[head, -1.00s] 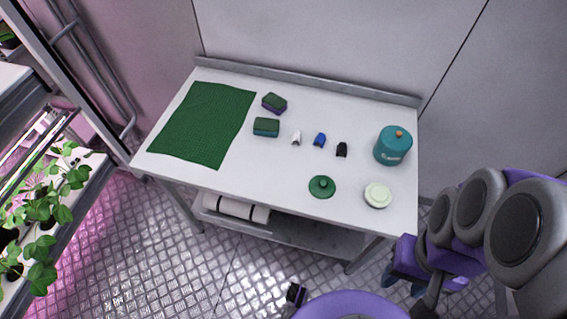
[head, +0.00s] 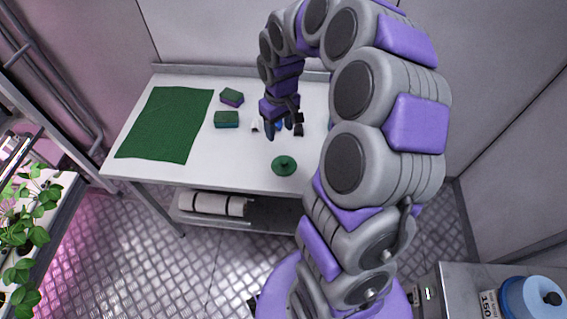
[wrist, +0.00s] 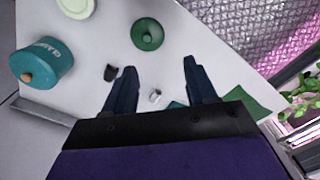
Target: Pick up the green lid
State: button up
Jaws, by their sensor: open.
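The green lid (head: 284,166) is a round disc with a small knob on top. It lies flat on the white table, near its front edge. In the wrist view the green lid (wrist: 147,34) shows whole at the top, beyond my fingertips. My gripper (head: 284,132) hangs above the table, farther back than the lid in the head view. In the wrist view my gripper (wrist: 158,70) has its two dark fingers spread apart, with nothing held between them.
A teal canister (wrist: 43,62) and a pale round lid (wrist: 76,5) stand beside the green lid. A small black item (wrist: 111,73) and white item (wrist: 155,95) lie near my fingers. Two sponges (head: 227,119) and a green cloth (head: 165,125) lie left. Bare table surrounds the lid.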

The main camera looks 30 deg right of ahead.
jog(key=w+d+f, duration=0.3)
jog(key=d+f, duration=0.1)
jog(key=b, duration=0.1)
send_over(284, 161)
notch_tip(284, 161, down, 4)
jog(key=f, duration=0.4)
jog(key=d+f+b, duration=0.1)
jog(key=f, duration=0.2)
jog(key=shift+w+d+f+b, duration=0.15)
jog(key=shift+f+b, duration=0.05)
jog(key=shift+b, duration=0.1)
jog(key=shift+a+f, duration=0.55)
jog(key=shift+a, duration=0.1)
notch_tip(284, 161, down, 4)
jog(key=shift+d+f+b, duration=0.1)
jog(key=shift+f+b, duration=0.05)
jog(key=shift+b, duration=0.75)
jog(key=shift+d+f, duration=0.1)
jog(key=shift+a, duration=0.25)
jog(key=c, duration=0.5)
jog(key=shift+d, duration=0.15)
grip_shut()
